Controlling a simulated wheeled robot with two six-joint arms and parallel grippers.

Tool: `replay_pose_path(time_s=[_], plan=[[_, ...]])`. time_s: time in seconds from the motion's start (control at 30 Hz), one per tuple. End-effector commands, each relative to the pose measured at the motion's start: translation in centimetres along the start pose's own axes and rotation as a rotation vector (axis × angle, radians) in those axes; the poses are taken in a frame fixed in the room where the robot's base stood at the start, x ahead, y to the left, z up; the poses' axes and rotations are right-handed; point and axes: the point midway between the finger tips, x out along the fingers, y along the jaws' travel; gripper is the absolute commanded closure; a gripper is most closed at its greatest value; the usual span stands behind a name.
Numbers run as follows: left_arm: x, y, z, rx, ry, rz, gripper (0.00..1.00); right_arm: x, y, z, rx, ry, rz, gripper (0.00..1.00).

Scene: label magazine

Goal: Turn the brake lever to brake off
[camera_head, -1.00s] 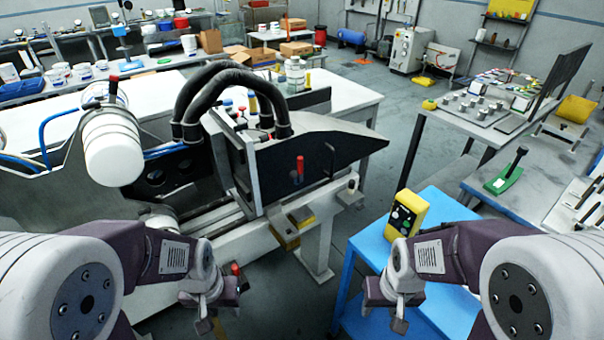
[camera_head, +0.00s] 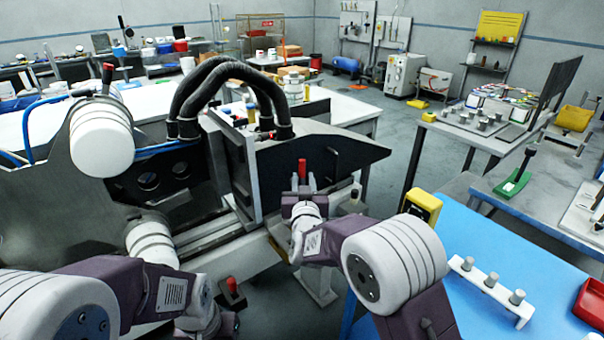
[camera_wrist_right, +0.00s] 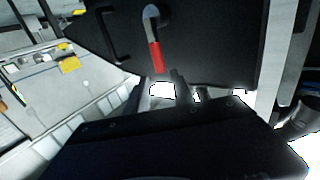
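The brake lever has a red handle (camera_head: 302,168) on the dark side panel of the machine. In the right wrist view, its red grip (camera_wrist_right: 156,56) hangs from a grey bent shaft and points down toward my gripper. My right gripper (camera_head: 303,185) is open, with one fingertip on either side of the line of the handle. In the right wrist view the fingers (camera_wrist_right: 161,80) are at the grip's lower end; I cannot tell whether they touch it. My left gripper is low at the left, its fingers largely hidden or cut off.
Another red-handled lever (camera_head: 108,75) stands on the machine's left part, and a red knob (camera_head: 232,285) is near my left wrist. A blue table (camera_head: 490,250) at right carries a yellow box (camera_head: 424,205), a white peg holder (camera_head: 490,290) and a red tray (camera_head: 590,303).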

Motion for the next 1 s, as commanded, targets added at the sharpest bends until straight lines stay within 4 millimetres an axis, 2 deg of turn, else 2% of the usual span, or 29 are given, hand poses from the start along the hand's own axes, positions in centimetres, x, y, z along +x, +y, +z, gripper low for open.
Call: replay_pose_path(time_s=[0.13, 0.23, 0.4, 0.6, 0.97, 1.0], plan=[[-1.2, 0.0, -0.1, 0.000, 0.001, 0.000, 0.64, 0.7, 0.0, -0.6, 0.000, -0.001, 0.001, 0.71], [-3.1, 0.1, -0.3, 0.000, 0.001, 0.000, 0.64, 2.2, 0.1, -1.0, -0.001, -0.003, 0.002, 0.71], [-2.8, 0.1, -0.3, 0.000, 0.000, 0.000, 0.64, 5.8, 0.2, -0.2, 0.001, 0.000, 0.002, 0.71], [-3.1, 0.1, -0.3, 0.000, 0.000, 0.000, 0.64, 8.4, 0.1, -0.2, 0.001, -0.001, 0.000, 0.71], [-3.1, 0.1, -0.3, 0.000, 0.000, 0.000, 0.64, 9.1, 0.1, -0.1, 0.001, -0.001, -0.001, 0.71], [-3.1, 0.1, -0.3, 0.000, 0.000, 0.000, 0.64, 9.0, 0.1, -0.2, 0.001, -0.001, -0.001, 0.82]])
